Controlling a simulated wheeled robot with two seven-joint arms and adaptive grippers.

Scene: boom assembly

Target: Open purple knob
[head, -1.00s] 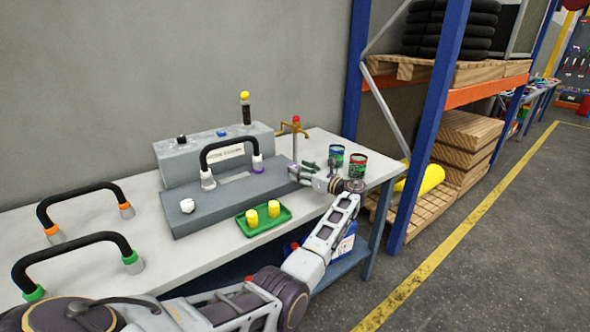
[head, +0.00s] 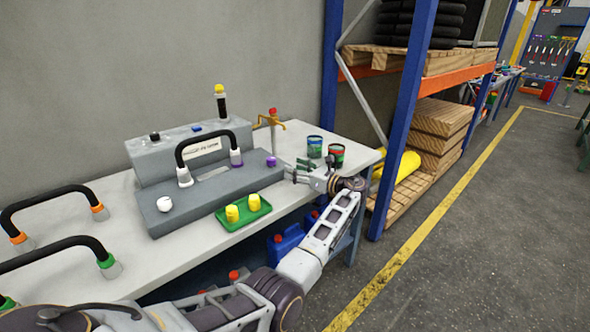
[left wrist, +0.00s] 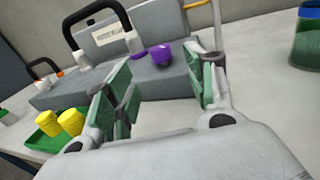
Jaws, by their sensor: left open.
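The purple knob (head: 271,161) sits on the right end of the low step of the grey machine block (head: 215,193). It also shows in the left wrist view (left wrist: 161,54), beyond and between my open fingers. My left gripper (head: 287,169) is open and empty just right of the knob, apart from it. Its green-padded fingers frame the gap in the left wrist view (left wrist: 160,95). A white knob (head: 164,203) sits on the left end of the same step. My right gripper is not in view.
A black handle (head: 207,143) arches over the block. A green tray (head: 243,213) with two yellow pieces lies in front. A brass tap (head: 272,120) and two cans (head: 336,155) stand at the right.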

